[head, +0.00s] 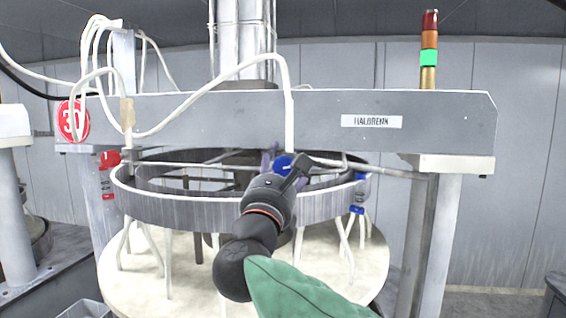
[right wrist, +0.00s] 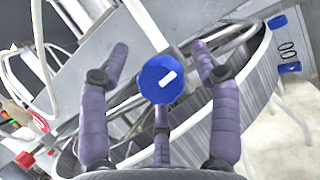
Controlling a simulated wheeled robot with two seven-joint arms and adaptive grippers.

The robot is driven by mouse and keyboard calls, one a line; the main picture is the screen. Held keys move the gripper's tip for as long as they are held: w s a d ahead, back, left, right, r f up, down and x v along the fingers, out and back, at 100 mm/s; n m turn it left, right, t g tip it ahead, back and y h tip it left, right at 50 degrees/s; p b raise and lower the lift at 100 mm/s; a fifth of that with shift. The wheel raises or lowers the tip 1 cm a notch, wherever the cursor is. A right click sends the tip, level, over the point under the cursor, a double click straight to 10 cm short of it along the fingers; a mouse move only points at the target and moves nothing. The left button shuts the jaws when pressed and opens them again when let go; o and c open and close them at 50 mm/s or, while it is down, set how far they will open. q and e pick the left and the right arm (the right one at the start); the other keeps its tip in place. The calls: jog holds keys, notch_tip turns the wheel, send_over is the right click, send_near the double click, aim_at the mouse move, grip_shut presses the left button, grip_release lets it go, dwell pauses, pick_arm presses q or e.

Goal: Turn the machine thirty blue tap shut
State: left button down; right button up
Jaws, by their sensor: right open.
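The blue tap (head: 284,162) is a round blue knob under the grey beam of the machine with the red 30 sign (head: 73,121). In the right wrist view the blue tap (right wrist: 158,82) faces me, with a white bar mark tilted up to the right. My right gripper (head: 286,168) is open in front of it. Its purple-grey fingers (right wrist: 160,66) stand left, right and below the knob, apart from it at the sides; whether the lower finger touches cannot be told. The gripper partly hides the knob in the head view. My left gripper is not in view.
A white hose (head: 290,110) runs down just above the tap. A grey ring (head: 190,211) with white legs stands over a pale round platen (head: 130,275). A red tap (head: 109,159) is on the left, and smaller blue parts (head: 357,209) on the right. A signal tower (head: 429,55) stands on the beam.

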jog(key=c, duration=1.1)
jog(key=shift+r, duration=0.1)
